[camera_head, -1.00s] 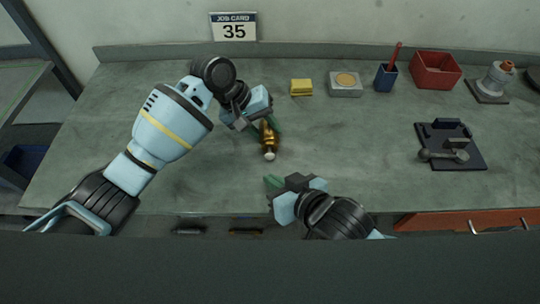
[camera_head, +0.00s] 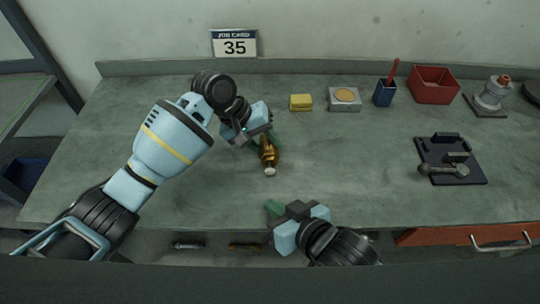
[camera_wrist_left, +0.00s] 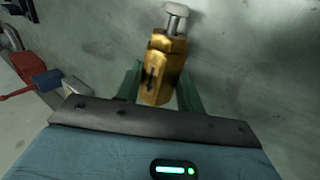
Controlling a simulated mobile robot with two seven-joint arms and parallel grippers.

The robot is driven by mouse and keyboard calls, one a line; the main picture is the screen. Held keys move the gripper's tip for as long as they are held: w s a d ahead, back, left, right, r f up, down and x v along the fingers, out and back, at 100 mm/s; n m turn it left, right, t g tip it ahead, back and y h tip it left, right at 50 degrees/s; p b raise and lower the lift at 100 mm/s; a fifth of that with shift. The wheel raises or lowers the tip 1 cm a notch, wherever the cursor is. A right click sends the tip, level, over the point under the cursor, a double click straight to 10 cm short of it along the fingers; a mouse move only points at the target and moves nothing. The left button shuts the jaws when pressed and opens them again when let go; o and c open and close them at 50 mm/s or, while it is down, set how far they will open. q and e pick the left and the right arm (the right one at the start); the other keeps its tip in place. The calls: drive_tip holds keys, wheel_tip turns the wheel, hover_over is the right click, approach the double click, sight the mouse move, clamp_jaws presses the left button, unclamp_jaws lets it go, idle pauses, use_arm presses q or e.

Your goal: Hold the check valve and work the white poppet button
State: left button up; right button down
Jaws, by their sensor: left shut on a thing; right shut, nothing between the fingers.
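The brass check valve (camera_head: 268,152) is held over the middle of the bench, with its white poppet button (camera_head: 269,170) at the end facing the front edge. My left gripper (camera_head: 264,139) is shut on the valve body. In the left wrist view the valve (camera_wrist_left: 163,68) sits between the green fingers, and the white button (camera_wrist_left: 177,9) shows at its far end on a grey stem. My right gripper (camera_head: 270,206) is shut and empty, a short way in front of the button and apart from it.
A yellow sponge (camera_head: 301,102), a grey block with a tan disc (camera_head: 345,98), a blue cup with a red tool (camera_head: 385,92) and a red bin (camera_head: 434,84) stand along the back. A dark plate with a fixture (camera_head: 450,160) lies at the right. The bench (camera_head: 350,160) between is clear.

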use_arm(q)
drive_tip(key=o, duration=1.1)
drive_tip(key=shift+o, duration=0.2)
drive_tip(key=v, duration=1.2)
drive_tip(key=shift+r, duration=0.15)
drive_tip(key=shift+d, duration=0.1)
